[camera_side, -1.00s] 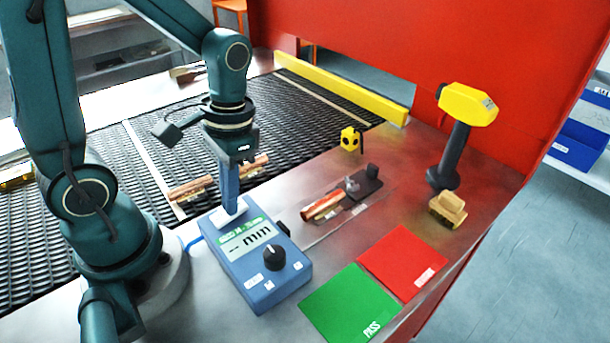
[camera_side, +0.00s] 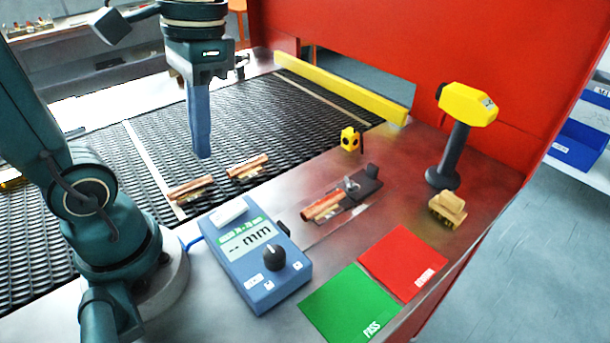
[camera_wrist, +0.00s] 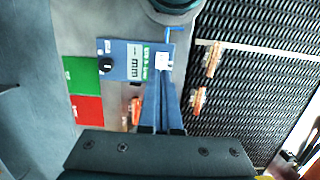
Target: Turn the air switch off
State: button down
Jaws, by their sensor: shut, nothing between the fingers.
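The blue gauge box (camera_side: 262,262) stands on the metal table, with a display reading "-- mm" and a black knob (camera_side: 274,257). A white block-like switch (camera_side: 230,211) sits at its far end; I cannot read a label marking it as the air switch. The box also shows in the wrist view (camera_wrist: 124,60), with the white switch (camera_wrist: 163,61) just beyond my fingertips. My gripper (camera_side: 203,154) has its blue fingers shut and empty, pointing down. It is raised above the mesh belt, clear of the box. The switch's on or off position cannot be told.
Copper pieces lie on the mesh belt (camera_side: 90,150) and by a black fixture (camera_side: 368,180). A yellow-headed post (camera_side: 467,105), a brush (camera_side: 447,209) and a small yellow block (camera_side: 349,139) stand to the right. Green (camera_side: 345,308) and red (camera_side: 402,262) mats lie in front.

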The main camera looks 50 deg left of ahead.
jog(key=shift+s+r, duration=0.15)
jog(key=shift+r, duration=0.75)
jog(key=d+f+t, duration=0.1)
jog(key=t, duration=0.1)
jog(key=w+f+t, duration=0.1)
jog(key=t, duration=0.2)
jog(key=d+f+t, duration=0.1)
jog(key=f+t, duration=0.1)
jog(key=shift+w+d, duration=0.3)
